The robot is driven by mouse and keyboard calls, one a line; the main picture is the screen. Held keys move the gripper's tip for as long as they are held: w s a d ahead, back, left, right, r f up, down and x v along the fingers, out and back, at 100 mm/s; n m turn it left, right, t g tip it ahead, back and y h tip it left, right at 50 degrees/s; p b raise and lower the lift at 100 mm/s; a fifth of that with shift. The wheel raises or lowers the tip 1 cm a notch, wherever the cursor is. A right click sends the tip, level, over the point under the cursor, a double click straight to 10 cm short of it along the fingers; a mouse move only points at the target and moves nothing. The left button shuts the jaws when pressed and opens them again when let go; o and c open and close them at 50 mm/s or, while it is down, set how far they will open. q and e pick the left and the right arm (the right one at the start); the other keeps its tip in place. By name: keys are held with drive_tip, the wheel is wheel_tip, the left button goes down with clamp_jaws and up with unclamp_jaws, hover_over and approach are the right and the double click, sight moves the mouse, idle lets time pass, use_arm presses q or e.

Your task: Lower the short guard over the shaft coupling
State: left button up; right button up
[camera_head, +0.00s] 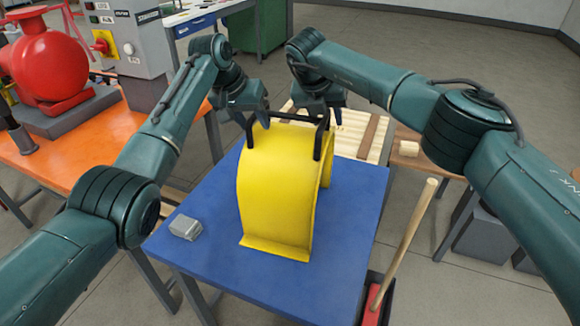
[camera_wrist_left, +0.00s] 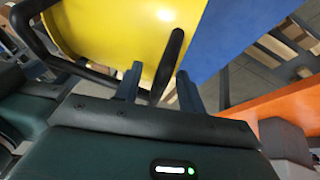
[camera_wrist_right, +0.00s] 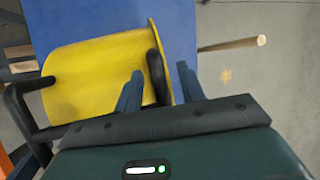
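The yellow curved guard (camera_head: 275,195) stands on the blue table (camera_head: 352,205), with a black tubular handle (camera_head: 290,117) along its top. My left gripper (camera_head: 252,112) is at the handle's left end. In the left wrist view its fingers (camera_wrist_left: 160,88) are apart, with a black handle leg (camera_wrist_left: 172,60) between them. My right gripper (camera_head: 320,108) is at the handle's right end. In the right wrist view its fingers (camera_wrist_right: 158,85) are apart on either side of the other leg (camera_wrist_right: 155,70). I cannot make out the shaft coupling.
A red pump (camera_head: 45,68) and grey control box (camera_head: 130,40) stand on the orange bench (camera_head: 100,150) at left. A grey block (camera_head: 186,228) lies on the blue table's left corner. A wooden shaft (camera_head: 405,240) leans upright off its right edge. A pallet (camera_head: 355,130) lies behind.

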use_arm(q)
drive_tip(key=shift+c, duration=0.6)
use_arm(e)
drive_tip(key=shift+c, duration=0.6)
use_arm(q)
clamp_jaws()
use_arm(e)
clamp_jaws()
use_arm(q)
drive_tip(key=shift+r, duration=0.25)
use_arm(e)
drive_tip(key=shift+w+r, duration=0.1)
drive_tip(key=shift+r, duration=0.15)
